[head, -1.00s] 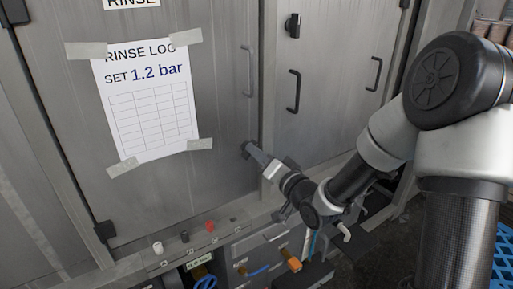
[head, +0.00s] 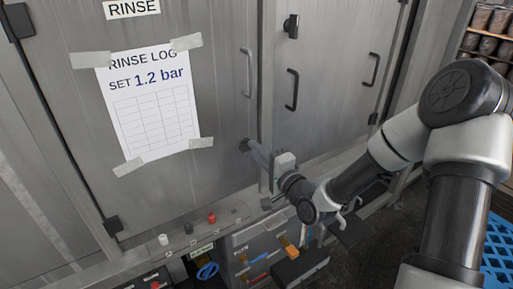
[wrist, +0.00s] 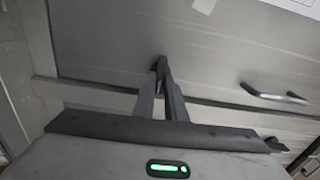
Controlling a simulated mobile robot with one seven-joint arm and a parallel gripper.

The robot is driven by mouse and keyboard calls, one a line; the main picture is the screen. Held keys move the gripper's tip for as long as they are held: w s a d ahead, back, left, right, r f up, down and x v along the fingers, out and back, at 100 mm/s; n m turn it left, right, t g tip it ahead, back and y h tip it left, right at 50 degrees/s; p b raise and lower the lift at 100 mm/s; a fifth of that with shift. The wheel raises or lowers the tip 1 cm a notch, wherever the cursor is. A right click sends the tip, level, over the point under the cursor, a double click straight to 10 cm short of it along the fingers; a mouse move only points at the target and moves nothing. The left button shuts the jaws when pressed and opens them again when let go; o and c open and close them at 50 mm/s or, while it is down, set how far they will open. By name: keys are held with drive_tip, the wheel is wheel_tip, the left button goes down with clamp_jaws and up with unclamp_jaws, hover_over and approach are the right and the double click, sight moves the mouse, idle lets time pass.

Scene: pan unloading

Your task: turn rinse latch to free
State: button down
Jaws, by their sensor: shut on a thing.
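The rinse latch (head: 244,145) is a small dark piece at the lower right edge of the grey door under the RINSE label. My gripper (head: 252,150) reaches it from the lower right, with its narrow fingers shut on it. In the wrist view my gripper's fingers (wrist: 162,82) converge on the dark latch (wrist: 161,63) against the door face. The fingers cover most of the latch, so I cannot tell its exact angle.
A taped rinse log sheet (head: 152,108) hangs on the door. A door handle (head: 247,72) is above the latch. A ledge below bears a red knob (head: 211,218) and a white knob (head: 163,240). Blue slatted crates (head: 500,250) stand at the lower right.

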drive_tip(key=shift+r, duration=0.1)
idle(0.3)
drive_tip(key=c, duration=1.8)
unclamp_jaws()
drive_tip(key=p+v, duration=0.7)
drive_tip(key=v, duration=1)
drive_tip(key=shift+p, duration=0.35)
drive_tip(key=shift+s+d, duration=0.15)
